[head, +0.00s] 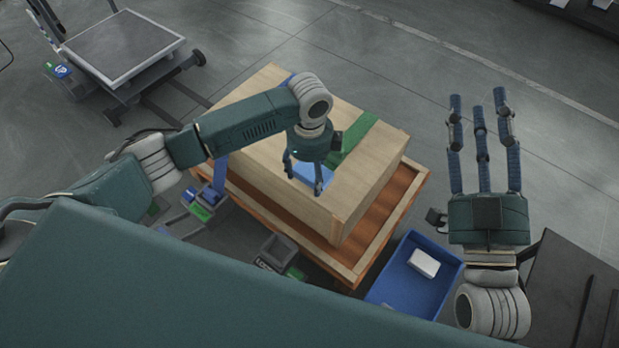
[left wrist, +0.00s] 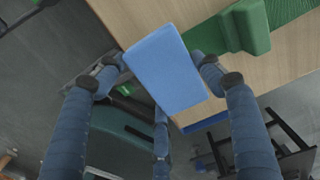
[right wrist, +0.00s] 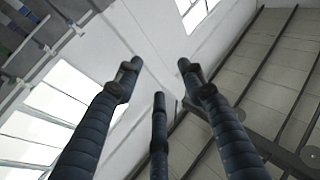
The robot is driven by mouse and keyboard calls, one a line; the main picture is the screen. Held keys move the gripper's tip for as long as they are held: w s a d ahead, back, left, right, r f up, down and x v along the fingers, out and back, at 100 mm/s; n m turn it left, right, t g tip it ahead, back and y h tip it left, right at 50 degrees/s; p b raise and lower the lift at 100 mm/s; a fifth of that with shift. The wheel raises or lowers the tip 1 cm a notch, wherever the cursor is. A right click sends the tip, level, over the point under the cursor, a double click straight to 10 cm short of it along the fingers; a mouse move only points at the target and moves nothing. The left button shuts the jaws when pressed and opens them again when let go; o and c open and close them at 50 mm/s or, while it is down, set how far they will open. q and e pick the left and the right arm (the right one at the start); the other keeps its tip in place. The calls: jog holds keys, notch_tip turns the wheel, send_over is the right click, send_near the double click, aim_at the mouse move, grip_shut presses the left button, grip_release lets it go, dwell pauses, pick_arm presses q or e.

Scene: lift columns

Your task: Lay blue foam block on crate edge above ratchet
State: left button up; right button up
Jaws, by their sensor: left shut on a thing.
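My left gripper (head: 304,174) is shut on the blue foam block (head: 313,175) over the near part of the wooden crate's top (head: 255,125). The left wrist view shows the block (left wrist: 168,68) between the fingers, overlapping the crate's edge in the picture. I cannot tell whether it touches the crate. Beside it a green edge piece (left wrist: 245,27) sits on the crate, in line with a green band (head: 357,138) across the top. I cannot make out the ratchet for certain. My right gripper (head: 478,102) is open and empty, raised right of the crate, its fingers pointing up the picture.
The crate stands on a wooden pallet (head: 392,232). A blue bin (head: 392,283) with a white item (head: 424,262) is at the pallet's near right. A blue strap (head: 219,178) runs down the crate's left side. A platform cart (head: 122,45) stands far left. Floor behind is clear.

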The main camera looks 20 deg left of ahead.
pick_arm(q)
notch_tip(320, 180, down, 2)
pick_arm(e)
jog(key=r, duration=0.1)
jog(key=s+r+t, duration=0.1)
jog(key=r, duration=0.1)
jog(key=shift+s+r+t+y, duration=0.3)
jog(key=shift+s+t+y, duration=0.05)
jog(key=shift+t+y, duration=0.05)
pick_arm(q)
jog(key=shift+f, duration=0.1)
jog(key=o, duration=0.7)
jog(key=shift+o, duration=0.3)
pick_arm(e)
jog(key=shift+w+f, duration=0.1)
jog(key=shift+f, duration=0.1)
